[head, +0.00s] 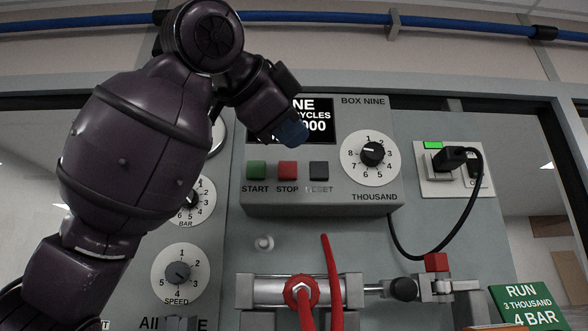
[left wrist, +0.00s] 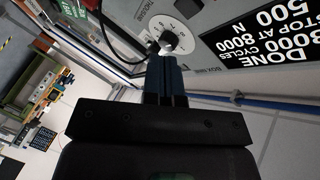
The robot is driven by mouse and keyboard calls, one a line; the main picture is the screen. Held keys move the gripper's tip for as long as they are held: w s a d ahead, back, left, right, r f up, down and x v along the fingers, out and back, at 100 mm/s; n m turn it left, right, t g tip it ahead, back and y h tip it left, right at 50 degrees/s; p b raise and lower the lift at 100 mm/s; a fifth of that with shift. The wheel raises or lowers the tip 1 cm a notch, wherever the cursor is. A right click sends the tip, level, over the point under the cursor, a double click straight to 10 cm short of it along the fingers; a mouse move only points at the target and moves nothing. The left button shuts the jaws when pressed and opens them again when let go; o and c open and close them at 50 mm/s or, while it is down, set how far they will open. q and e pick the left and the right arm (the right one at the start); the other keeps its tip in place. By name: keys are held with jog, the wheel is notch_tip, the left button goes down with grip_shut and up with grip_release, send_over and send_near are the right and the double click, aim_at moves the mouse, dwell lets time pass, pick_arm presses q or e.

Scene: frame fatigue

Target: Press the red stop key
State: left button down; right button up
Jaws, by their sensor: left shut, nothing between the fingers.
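The red stop key (head: 287,168) is on the grey box nine panel, above the label STOP, between the green start key (head: 256,170) and the dark reset key (head: 319,169). My left gripper (head: 293,133) is shut and empty, with its blue fingertips in front of the display, a little above the stop key in the picture. I cannot tell its distance from the panel. In the left wrist view the shut blue fingers (left wrist: 166,78) point towards the thousand dial (left wrist: 176,40). My right gripper is not in view.
The display (left wrist: 272,47) reads DONE, 8000 cycles; my arm partly covers it in the head view. The thousand dial (head: 372,154) is right of the keys. A black plug (head: 452,158) with a looping cable is further right. Red hoses and a metal cylinder (head: 262,291) lie below.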

aim_at(288, 170)
pick_arm(q)
jog(key=shift+w, duration=0.1)
jog(key=w+p, duration=0.2)
jog(key=w, duration=0.6)
jog(key=shift+w, duration=0.35)
dwell(0.3)
dwell(0.4)
dwell(1.0)
